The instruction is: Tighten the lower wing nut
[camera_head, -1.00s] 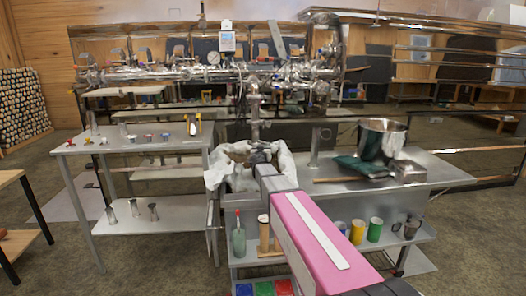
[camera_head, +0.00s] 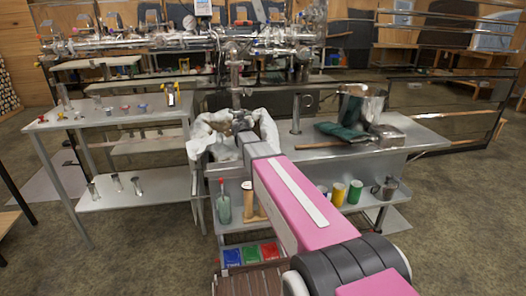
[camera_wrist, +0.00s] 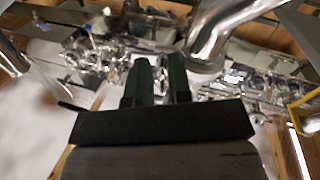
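The steel pipework of the evaporator (camera_head: 240,52) runs down a vertical pipe behind my arm. I cannot pick out the lower wing nut; the fittings are too small and blurred. In the head view my gripper (camera_head: 240,124) is at the foot of that pipe, in front of a white cloth, its fingers mostly hidden. In the wrist view my gripper (camera_wrist: 158,64) shows two dark green fingers pointing up at shiny fittings, with a narrow gap between them. I see nothing clearly held. A thick bent steel pipe (camera_wrist: 212,38) is just right of the fingertips.
The white cloth (camera_head: 268,128) drapes at the left end of the steel table (camera_head: 310,157). A steel pot (camera_head: 360,104) with a green cloth (camera_head: 338,130) stands farther right. A side table (camera_head: 95,116) with small parts is on the left. Bottle and cups fill the lower shelf.

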